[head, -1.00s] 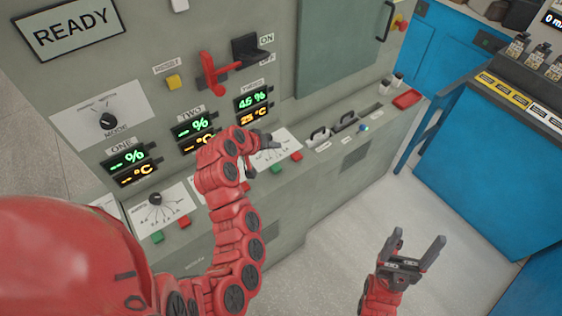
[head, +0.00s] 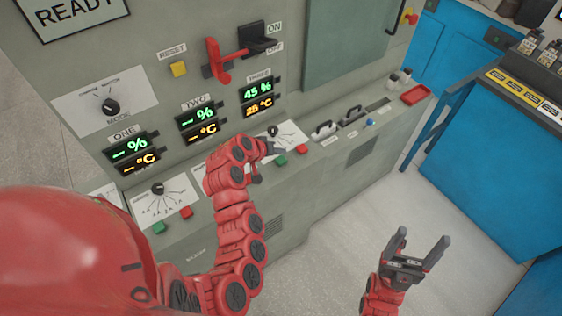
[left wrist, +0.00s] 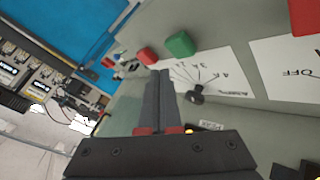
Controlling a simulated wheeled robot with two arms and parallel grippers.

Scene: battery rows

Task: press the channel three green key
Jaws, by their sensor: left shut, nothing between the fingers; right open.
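The channel three green key (head: 281,160) sits on the sloped ledge below the panel marked THREE, left of a red key (head: 302,148). In the left wrist view the green key (left wrist: 180,44) is just beyond my fingertips, with the red key (left wrist: 147,56) left of it. My left gripper (head: 272,150) is shut and empty, beside the green key on its upper left; contact cannot be told. Its closed fingers (left wrist: 160,85) show in the wrist view. The channel three display (head: 258,90) is lit. My right gripper (head: 418,253) is open and empty over the floor.
A black dial (head: 272,130) is just above my left gripper. Channel one has its own green key (head: 158,228) and red key (head: 185,212). My left arm hides the channel two controls. Black handles (head: 352,115) and a red tray (head: 415,94) are further right.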

